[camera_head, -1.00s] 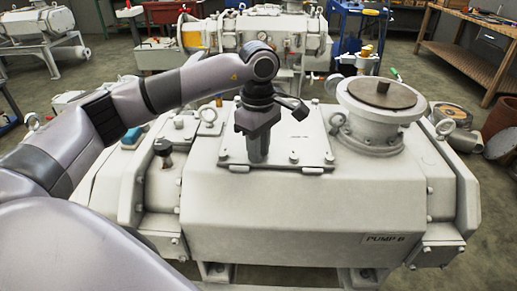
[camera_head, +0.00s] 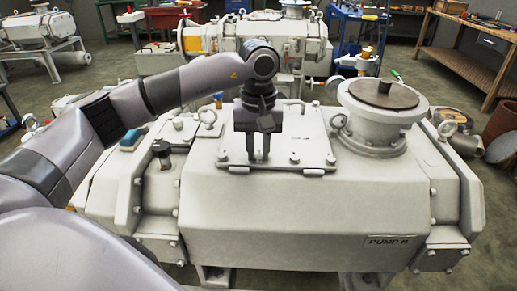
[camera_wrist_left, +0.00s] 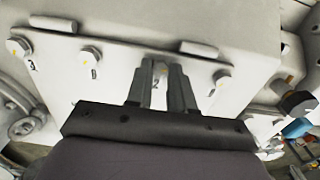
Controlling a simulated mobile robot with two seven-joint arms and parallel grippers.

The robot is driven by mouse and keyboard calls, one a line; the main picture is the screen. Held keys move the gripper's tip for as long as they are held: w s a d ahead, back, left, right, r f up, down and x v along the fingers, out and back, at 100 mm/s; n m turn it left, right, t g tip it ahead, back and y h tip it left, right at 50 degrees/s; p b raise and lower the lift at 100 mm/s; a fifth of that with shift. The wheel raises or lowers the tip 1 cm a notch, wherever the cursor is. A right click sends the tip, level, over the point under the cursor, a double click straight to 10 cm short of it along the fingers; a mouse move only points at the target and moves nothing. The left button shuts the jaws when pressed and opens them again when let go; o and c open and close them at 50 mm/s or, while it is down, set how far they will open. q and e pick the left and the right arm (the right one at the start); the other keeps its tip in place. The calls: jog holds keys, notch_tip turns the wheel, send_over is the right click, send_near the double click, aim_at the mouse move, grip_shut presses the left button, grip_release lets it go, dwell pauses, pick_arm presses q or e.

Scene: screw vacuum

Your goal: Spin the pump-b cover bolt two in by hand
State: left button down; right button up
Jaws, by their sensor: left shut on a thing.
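Pump B (camera_head: 300,215) is a large pale casing with a PUMP B label. Its square cover plate (camera_head: 285,130) lies on top, with several bolts along the near edge. My left gripper (camera_head: 258,158) points straight down at that edge, second bolt from the left. In the left wrist view its two fingers (camera_wrist_left: 160,72) are shut on cover bolt two, beside a mark that looks like a 2; the fingers mostly hide the bolt. A neighbouring bolt (camera_wrist_left: 221,78) and another bolt (camera_wrist_left: 90,55) sit apart from the fingers. My right gripper is not in view.
A round flange (camera_head: 375,120) with a brown disc stands right of the cover. Another pump (camera_head: 255,40) is behind; a workbench (camera_head: 470,50) is at the right.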

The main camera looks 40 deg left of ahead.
aim_at(258, 156)
pick_arm(q)
jog(key=shift+w+a+r+m, duration=0.1)
jog(key=shift+r+m, duration=0.05)
jog(key=shift+m, duration=0.65)
jog(key=shift+r+m, duration=0.1)
jog(key=shift+m, duration=0.7)
jog(key=c, duration=1)
grip_release()
jog(key=shift+c, duration=0.2)
jog(key=shift+o, duration=0.3)
jog(key=shift+f, duration=0.1)
notch_tip(258, 156, up, 7)
jog(key=shift+r, duration=0.15)
